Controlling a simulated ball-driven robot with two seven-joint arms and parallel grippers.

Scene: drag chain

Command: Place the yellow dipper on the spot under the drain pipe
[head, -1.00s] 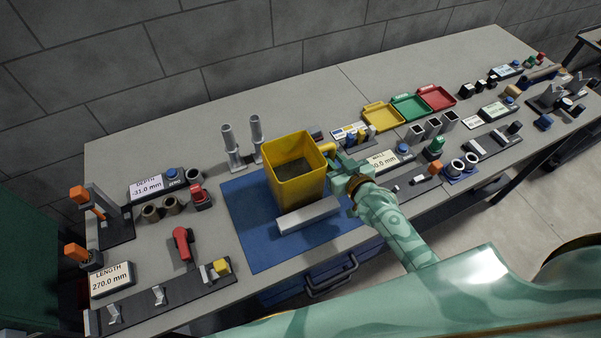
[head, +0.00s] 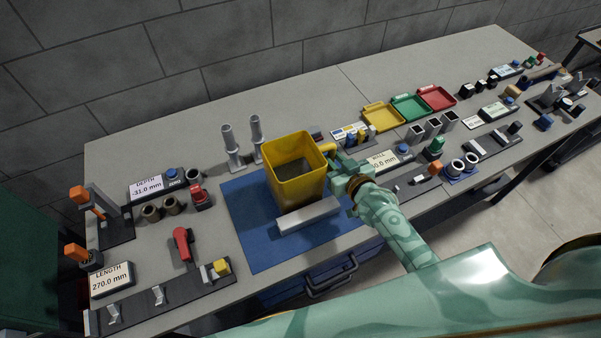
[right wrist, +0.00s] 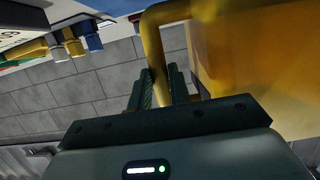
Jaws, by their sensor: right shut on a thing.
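The yellow dipper (head: 297,182) is a square, open-topped bucket with a bent side handle. In the head view it is upright at the blue mat, just behind a grey bar. Whether its base touches the mat is unclear. My right gripper (head: 340,160) is at the dipper's right side, shut on its handle. In the right wrist view the handle (right wrist: 154,45) runs down between the fingers (right wrist: 162,88), and the dipper's yellow wall (right wrist: 250,60) fills the right side. I cannot pick out a drain pipe or a marked spot. My left gripper is not in view.
The grey bar (head: 308,215) lies on the blue mat (head: 245,230). Two grey upright posts (head: 233,147) stand behind the mat. The bench is clear at the back left.

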